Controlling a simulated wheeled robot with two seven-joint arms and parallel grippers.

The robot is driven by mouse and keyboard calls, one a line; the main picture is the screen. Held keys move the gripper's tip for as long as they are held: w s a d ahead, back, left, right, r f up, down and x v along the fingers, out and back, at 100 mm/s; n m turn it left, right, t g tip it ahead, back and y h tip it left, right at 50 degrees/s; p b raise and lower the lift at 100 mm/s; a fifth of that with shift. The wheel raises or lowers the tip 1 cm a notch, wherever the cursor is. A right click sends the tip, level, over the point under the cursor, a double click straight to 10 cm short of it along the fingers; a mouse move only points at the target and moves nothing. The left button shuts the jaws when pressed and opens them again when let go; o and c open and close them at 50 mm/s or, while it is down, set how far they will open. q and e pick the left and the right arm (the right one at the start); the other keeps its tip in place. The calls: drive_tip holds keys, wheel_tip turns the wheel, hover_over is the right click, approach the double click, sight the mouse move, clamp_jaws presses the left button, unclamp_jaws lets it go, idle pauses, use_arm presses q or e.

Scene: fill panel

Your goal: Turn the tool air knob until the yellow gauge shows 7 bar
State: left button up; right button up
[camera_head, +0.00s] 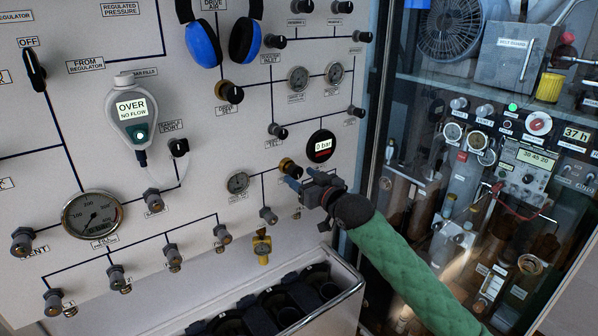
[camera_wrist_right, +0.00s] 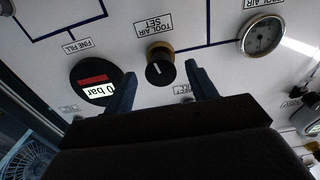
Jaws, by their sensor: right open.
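The tool air knob (camera_wrist_right: 160,66), labelled "TOOL AIR SET", is a black knob with a white pointer line on a brass collar; it also shows in the head view (camera_head: 286,164). My right gripper (camera_wrist_right: 160,78) is open, its two blue fingers apart in front of the panel, with the knob showing between and just beyond their tips. Contact is not visible. The round tool air gauge (camera_wrist_right: 262,35) beside the knob, also in the head view (camera_head: 238,182), has a pale face; its reading is too small to tell and no yellow shows clearly. My left gripper is not in view.
A digital gauge (camera_head: 321,146) reading "0 bar" sits right of the knob. Several small valve knobs stick out below, with a brass fitting (camera_head: 262,246). A bin (camera_head: 345,300) with black items stands below the panel. A glass-fronted cabinet is on the right.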

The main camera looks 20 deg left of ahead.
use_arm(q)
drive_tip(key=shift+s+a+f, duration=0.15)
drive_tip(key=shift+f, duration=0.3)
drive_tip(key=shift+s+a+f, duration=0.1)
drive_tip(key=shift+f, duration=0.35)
use_arm(e)
drive_tip(key=shift+x, duration=0.95)
drive_tip(key=c, duration=1)
drive_tip(key=shift+n, duration=0.8)
drive_tip(key=shift+n+b, duration=0.3)
drive_tip(key=shift+n, duration=0.1)
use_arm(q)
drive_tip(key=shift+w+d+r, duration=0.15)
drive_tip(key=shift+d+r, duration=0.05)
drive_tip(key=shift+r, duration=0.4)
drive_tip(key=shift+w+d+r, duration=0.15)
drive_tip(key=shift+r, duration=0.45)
use_arm(e)
drive_tip(key=o, duration=1)
